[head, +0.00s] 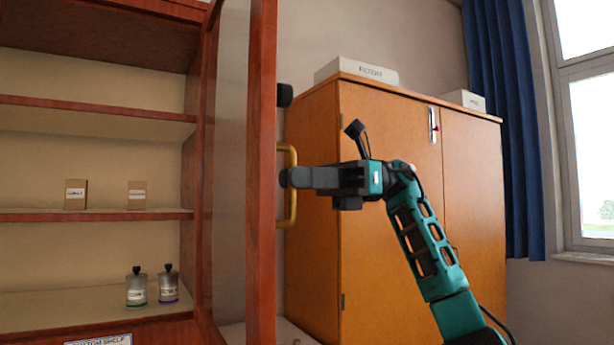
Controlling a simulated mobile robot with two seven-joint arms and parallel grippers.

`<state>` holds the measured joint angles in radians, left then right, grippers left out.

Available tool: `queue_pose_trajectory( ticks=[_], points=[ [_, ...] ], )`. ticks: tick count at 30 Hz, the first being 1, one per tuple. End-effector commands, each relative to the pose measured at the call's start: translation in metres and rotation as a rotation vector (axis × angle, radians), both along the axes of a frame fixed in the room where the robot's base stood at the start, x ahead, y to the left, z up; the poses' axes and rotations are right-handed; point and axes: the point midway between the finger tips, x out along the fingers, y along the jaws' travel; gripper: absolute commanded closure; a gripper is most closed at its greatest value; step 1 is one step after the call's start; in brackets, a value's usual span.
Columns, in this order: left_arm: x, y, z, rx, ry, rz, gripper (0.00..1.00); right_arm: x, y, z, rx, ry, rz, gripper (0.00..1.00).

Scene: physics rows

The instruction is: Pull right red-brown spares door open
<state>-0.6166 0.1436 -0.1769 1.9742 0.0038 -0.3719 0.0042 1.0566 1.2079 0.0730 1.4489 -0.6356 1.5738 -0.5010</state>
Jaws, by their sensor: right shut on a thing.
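The right red-brown door (262,215) stands swung open from its cabinet, seen nearly edge-on, with a pane set in its frame. A brass-coloured bar handle (292,212) is on its outer face. My right gripper (288,178) reaches in from the right and is shut on the handle around its middle; the fingertips partly cover the bar. My left gripper is not in the head view.
The open cabinet shelves (90,215) hold two small labelled boxes and two bottles (136,287). An orange-brown wooden cupboard (400,220) stands behind my right arm, with white boxes (357,72) on top. A blue curtain (505,120) and window are at the right.

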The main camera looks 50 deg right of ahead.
Motion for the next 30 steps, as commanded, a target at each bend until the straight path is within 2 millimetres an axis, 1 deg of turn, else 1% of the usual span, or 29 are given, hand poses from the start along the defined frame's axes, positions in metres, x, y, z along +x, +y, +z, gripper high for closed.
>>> queue_pose_trajectory(
  ticks=[1,21,22,29,30],
  points=[
    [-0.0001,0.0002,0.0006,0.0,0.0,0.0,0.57,0.0051,-0.0035,0.0026,0.017,0.002,-0.02,1.0],
    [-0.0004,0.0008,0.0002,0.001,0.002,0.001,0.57,0.0061,-0.0039,0.0024,0.016,0.002,-0.02,1.0],
    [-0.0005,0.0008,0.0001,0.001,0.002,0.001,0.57,0.0062,-0.0038,0.0025,0.017,0.002,-0.02,0.85],
    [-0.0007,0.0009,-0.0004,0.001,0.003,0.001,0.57,0.0055,-0.0031,0.0019,0.014,0.002,-0.017,0.63],
    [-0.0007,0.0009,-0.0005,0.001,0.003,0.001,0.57,0.0054,-0.0029,0.0017,0.014,0.002,-0.016,0.62]
  ],
)
